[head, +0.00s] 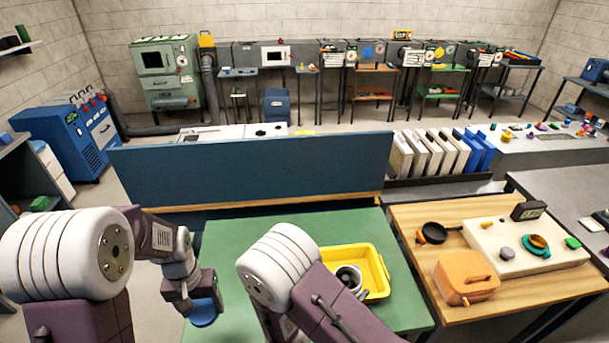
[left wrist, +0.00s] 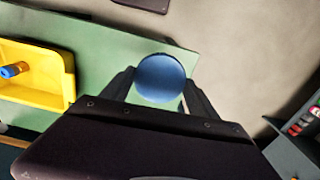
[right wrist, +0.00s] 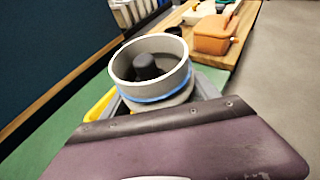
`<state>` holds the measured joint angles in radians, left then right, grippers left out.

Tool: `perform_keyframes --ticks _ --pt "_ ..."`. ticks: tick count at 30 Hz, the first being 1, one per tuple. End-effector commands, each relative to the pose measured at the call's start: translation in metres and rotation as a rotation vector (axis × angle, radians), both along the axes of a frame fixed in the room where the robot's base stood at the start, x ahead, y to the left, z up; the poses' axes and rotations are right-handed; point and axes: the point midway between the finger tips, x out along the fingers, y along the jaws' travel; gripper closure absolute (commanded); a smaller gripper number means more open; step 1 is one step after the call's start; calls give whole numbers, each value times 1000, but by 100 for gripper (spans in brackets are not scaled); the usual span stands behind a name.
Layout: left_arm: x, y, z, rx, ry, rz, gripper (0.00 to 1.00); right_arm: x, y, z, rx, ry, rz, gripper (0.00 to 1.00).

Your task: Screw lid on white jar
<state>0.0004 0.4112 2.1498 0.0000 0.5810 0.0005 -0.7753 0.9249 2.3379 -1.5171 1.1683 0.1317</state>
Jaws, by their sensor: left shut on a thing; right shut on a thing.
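A round blue lid (head: 204,314) is held in my left gripper (head: 200,297), low over the near left part of the green table. In the left wrist view the lid (left wrist: 161,78) sits between both fingers, its flat face to the camera. A white jar (head: 349,278) is held by my right gripper (right wrist: 160,98) in front of the yellow bin. In the right wrist view the jar (right wrist: 152,52) is open-topped, with a blue band around its lower part and a dark round-topped piece inside. My right arm hides most of that gripper in the head view. Lid and jar are well apart.
The green table (head: 235,240) is mostly clear. The yellow bin (head: 381,277) stands behind the jar; a blue and orange item (left wrist: 14,70) lies in it. A blue partition (head: 250,170) closes the back.

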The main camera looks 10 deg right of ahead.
Motion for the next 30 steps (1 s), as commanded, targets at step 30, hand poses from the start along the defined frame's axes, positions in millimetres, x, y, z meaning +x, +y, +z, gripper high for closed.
perform_keyframes --ticks 30 --pt "0 0 0 0 0 -1 70 -17 105 101 0 0 402 100"
